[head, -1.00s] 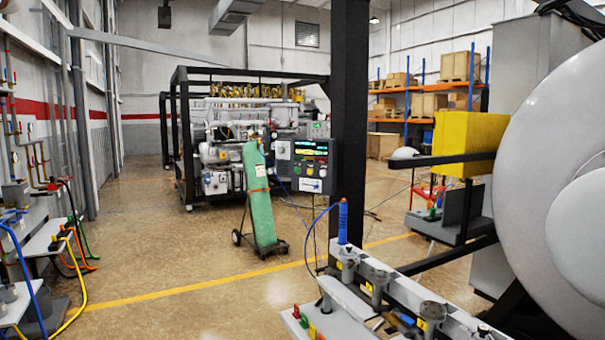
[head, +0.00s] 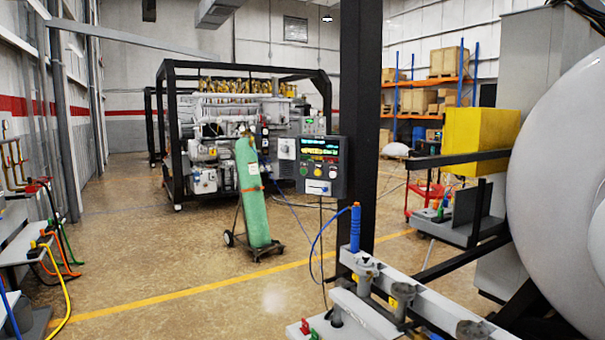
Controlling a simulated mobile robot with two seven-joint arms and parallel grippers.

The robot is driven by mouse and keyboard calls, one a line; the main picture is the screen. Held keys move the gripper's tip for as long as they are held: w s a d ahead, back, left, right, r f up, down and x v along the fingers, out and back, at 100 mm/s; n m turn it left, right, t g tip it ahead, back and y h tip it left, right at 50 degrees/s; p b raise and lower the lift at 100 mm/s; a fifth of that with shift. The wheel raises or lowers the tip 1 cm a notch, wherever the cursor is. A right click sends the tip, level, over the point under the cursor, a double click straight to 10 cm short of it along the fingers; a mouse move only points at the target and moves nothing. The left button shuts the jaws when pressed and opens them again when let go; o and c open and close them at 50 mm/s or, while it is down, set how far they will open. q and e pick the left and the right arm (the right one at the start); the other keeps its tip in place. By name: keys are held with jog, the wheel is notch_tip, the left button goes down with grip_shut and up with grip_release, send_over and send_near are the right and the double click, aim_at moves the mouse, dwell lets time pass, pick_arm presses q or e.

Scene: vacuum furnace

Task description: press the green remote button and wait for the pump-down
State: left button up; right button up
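A dark control panel (head: 320,166) hangs by the black post near the middle of the head view. It has a lit display (head: 319,147) with green and yellow readouts at its top. Below the display is a row of small round buttons (head: 318,172), among them what looks like a green one at the left, then yellow and red. They are too small to tell whether any is pressed. Which one is the green remote button, I cannot tell for sure. Neither of my grippers is in view.
A green gas cylinder (head: 252,192) stands tilted on a cart before the black-framed pump skid (head: 170,120). A grey rail (head: 430,303) with a blue-handled tool (head: 355,228) is close at the lower right. The large white furnace door (head: 560,170) fills the right. The floor at left centre is clear.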

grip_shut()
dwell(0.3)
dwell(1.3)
